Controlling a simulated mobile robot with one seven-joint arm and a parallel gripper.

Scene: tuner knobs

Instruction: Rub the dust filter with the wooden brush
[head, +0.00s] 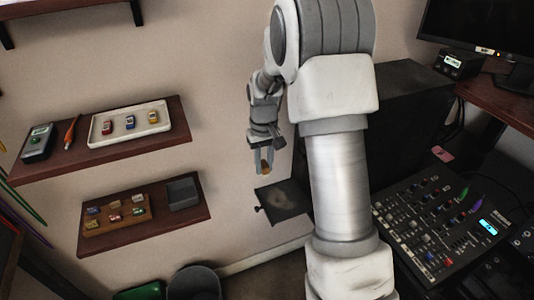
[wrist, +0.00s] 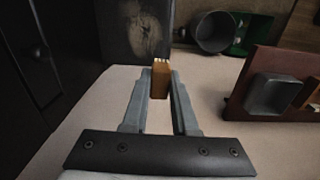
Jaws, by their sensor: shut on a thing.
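The wooden brush (wrist: 160,80) is a small tan block with pale bristles at its far end. My gripper (wrist: 160,88) is shut on it; in the head view my gripper (head: 265,165) hangs in front of the wall with the brush at its tips. The dust filter (head: 278,205) is a dark flat panel sticking out beside the black cabinet, with a greyish dusty patch in its middle. It also shows in the wrist view (wrist: 120,30), beyond the bristles. In the head view the brush is above the filter, seemingly apart from it. My arm hides part of the cabinet.
The black cabinet (head: 408,92) stands right of the filter. Two wall shelves hold a white tray (head: 101,128) of small cars, a wooden rack (head: 118,228) and a grey box (head: 183,193). A dark bin (wrist: 215,32) and green bin (wrist: 252,35) stand below. A mixer (head: 440,225) is at right.

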